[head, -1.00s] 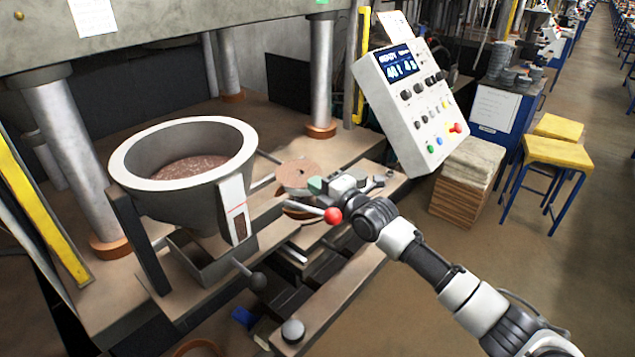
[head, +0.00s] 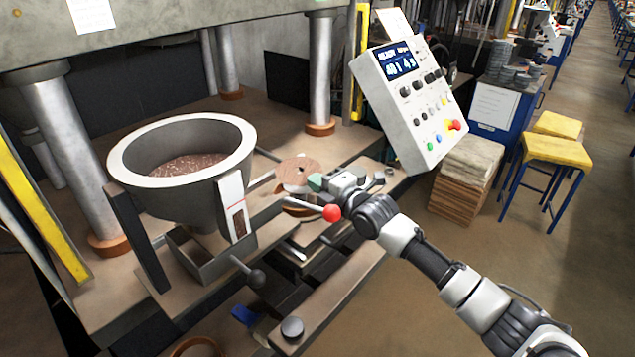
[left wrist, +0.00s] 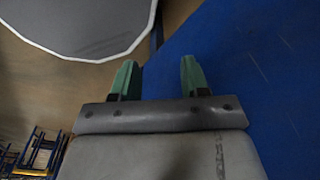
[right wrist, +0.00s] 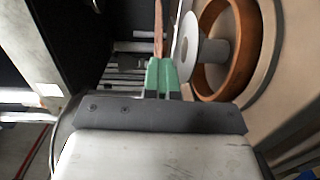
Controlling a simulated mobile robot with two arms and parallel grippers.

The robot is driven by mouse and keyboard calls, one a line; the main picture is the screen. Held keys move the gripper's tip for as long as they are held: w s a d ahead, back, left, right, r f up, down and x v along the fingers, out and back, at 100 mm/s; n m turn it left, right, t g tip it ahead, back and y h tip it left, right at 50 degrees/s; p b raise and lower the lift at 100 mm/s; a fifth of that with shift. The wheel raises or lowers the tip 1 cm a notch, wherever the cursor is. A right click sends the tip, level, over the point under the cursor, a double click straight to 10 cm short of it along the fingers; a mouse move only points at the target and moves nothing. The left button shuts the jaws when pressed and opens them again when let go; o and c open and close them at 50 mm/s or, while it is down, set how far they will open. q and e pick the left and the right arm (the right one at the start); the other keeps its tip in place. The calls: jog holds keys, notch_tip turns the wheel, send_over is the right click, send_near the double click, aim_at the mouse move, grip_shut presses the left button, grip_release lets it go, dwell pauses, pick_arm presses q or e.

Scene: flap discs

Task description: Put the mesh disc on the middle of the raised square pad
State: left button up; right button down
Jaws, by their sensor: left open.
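A round brown disc (head: 300,168) with a centre hole, seemingly the mesh disc, lies nearly flat at the tips of my right gripper (head: 315,182) in the head view. In the right wrist view, the fingers (right wrist: 162,75) are closed on its thin brown edge (right wrist: 158,32). I cannot tell whether the disc touches anything below it. The raised square pad cannot be made out; the disc and gripper cover that area. My left gripper (left wrist: 160,80) is open and empty, and shows only in the left wrist view.
A grey hopper (head: 130,160) with brown grain stands left of the disc. A red-knobbed lever (head: 332,213) shows just in front of my right gripper. A metal column (head: 321,75) and tilted control panel (head: 405,110) stand behind. A blue surface (left wrist: 235,60) lies beyond my left gripper.

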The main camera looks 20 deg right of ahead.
jog(key=shift+f, duration=0.2)
jog(key=shift+f+b, duration=0.75)
jog(key=shift+b, duration=0.1)
jog(key=shift+f+b, duration=0.5)
jog(key=shift+f, duration=0.2)
dwell(1.8)
jog(key=c, duration=1.5)
grip_release()
jog(key=shift+c, duration=0.2)
jog(key=shift+s+d+r, duration=0.1)
jog(key=shift+s, duration=0.05)
jog(key=shift+p+v, duration=1)
jog(key=shift+v, duration=0.6)
jog(key=o, duration=0.6)
jog(key=shift+c, duration=0.2)
